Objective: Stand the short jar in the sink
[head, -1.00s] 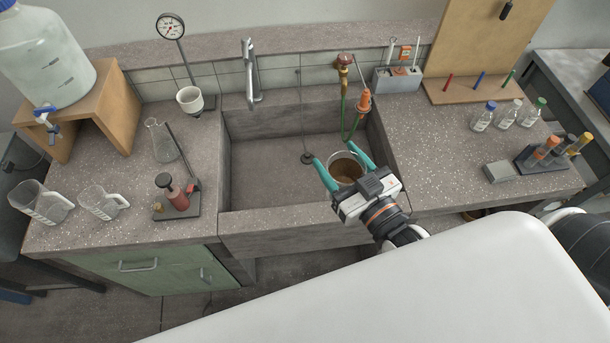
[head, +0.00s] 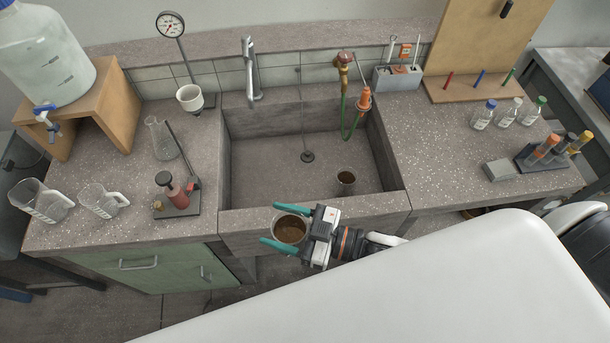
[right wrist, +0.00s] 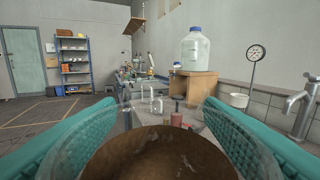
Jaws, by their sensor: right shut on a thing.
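My right gripper (head: 270,223) is shut on a round clear jar (head: 290,231) with brown contents, which appears upright. In the head view it shows over the sink's front wall, outside the basin. In the right wrist view the jar's brown round top (right wrist: 160,155) fills the bottom between the two teal fingers. A second small jar (head: 346,183) with brown contents stands upright on the floor of the sink (head: 270,175), at its right front. I cannot tell which jar is shorter. My left gripper is not in view.
Beakers (head: 100,201) and a stand with a red bottle (head: 176,193) are on the left bench. The left and middle sink floor is clear around the drain (head: 307,157).

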